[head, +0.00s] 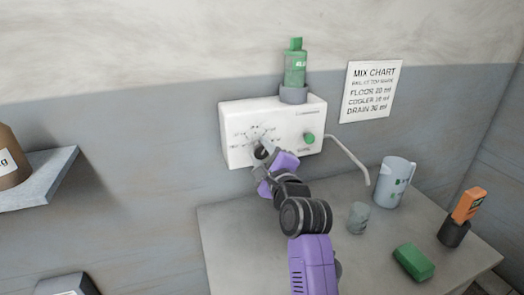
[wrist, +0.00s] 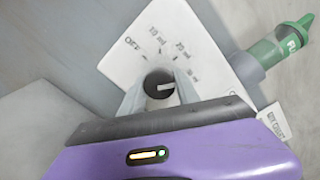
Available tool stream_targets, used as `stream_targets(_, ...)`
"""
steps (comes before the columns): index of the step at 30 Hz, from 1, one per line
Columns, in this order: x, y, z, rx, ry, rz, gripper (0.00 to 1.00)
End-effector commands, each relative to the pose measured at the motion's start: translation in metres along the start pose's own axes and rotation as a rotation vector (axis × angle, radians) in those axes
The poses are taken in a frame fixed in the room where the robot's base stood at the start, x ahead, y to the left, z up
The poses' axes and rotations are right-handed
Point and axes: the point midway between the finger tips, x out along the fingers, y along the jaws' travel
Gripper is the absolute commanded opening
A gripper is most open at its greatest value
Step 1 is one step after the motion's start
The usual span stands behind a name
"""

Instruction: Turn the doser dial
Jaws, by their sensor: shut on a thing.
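The white doser box (head: 235,118) is on the wall, with a green bottle (head: 295,68) on top and a green button (head: 309,138) at its right. The dark doser dial (head: 261,153) is at the lower left of its face, largely hidden by my gripper (head: 265,158). In the wrist view the dial (wrist: 158,84) has a pale pointer mark and sits between the two fingers of my gripper (wrist: 160,95), which is shut on it. Printed marks such as OFF, 10 ml and 20 ml (wrist: 180,47) ring the dial.
A mix chart (head: 371,91) hangs right of the doser. A bent spout tube (head: 350,157) reaches over the grey table (head: 225,230). A shelf (head: 45,182) is left.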

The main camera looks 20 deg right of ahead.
Motion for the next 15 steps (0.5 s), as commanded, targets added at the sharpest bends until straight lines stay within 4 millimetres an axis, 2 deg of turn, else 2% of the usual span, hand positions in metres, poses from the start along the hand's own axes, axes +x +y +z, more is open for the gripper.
stream_targets(6, -0.0001, 0.0016, -0.0012, 0.142, 0.003, 0.003, 0.0)
stream_targets(15, -0.0001, 0.0021, -0.0017, 0.243, 0.003, 0.002, 0.0)
